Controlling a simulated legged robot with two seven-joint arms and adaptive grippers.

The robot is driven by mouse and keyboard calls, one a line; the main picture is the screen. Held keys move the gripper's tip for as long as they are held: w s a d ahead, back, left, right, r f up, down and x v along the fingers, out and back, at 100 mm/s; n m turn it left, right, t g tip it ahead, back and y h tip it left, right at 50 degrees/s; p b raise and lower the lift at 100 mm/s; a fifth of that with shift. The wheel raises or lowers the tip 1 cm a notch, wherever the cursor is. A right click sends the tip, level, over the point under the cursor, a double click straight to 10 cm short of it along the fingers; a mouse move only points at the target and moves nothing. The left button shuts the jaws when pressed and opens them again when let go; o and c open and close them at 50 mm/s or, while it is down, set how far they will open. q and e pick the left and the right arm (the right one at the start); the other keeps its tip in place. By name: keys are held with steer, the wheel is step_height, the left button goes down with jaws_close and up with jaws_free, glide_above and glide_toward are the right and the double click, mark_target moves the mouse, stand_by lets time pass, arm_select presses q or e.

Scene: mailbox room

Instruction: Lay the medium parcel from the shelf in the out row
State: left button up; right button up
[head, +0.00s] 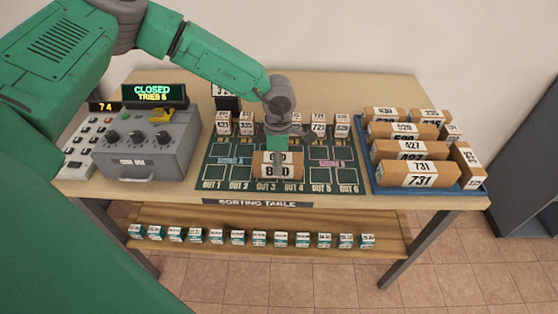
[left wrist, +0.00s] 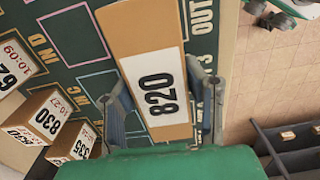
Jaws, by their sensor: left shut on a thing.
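The brown parcel (head: 291,172) with a white label is at the front middle of the green sorting mat (head: 215,160), over the OUT 3 and OUT 4 area. In the left wrist view the parcel (left wrist: 130,32) reads 820. My left gripper (head: 278,152) reaches down from above and is shut on this parcel, with one finger on each side of it. I cannot tell whether its underside touches the mat. The out row's printed labels (head: 238,185) run along the mat's front edge; the parcel covers part of the middle slots. My right gripper is not in view.
A blue tray (head: 473,183) of several parcels stands at right. Several small boxes stand at the back of the mat, including one (head: 341,121) at its right. The lower shelf (head: 280,219) holds several small boxes.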

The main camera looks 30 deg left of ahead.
arm_select(q)
steer(key=shift+d, duration=0.25)
steer(key=o, duration=1.3)
steer(key=shift+d, duration=0.2)
steer(key=shift+d+r, duration=0.15)
steer(key=shift+d, duration=0.2)
steer(key=shift+a+r, duration=0.2)
steer(key=shift+r, duration=0.2)
steer(key=r, duration=0.2)
steer(key=a+r, duration=0.1)
steer(key=r, duration=0.1)
steer(key=shift+w+r, duration=0.1)
steer(key=shift+r, duration=0.15)
steer(key=r, duration=0.4)
steer(key=d+r, duration=0.1)
steer(key=r, duration=0.1)
steer(key=shift+d+r+b, duration=0.1)
steer(key=shift+r+b, duration=0.25)
steer(key=shift+b, duration=0.05)
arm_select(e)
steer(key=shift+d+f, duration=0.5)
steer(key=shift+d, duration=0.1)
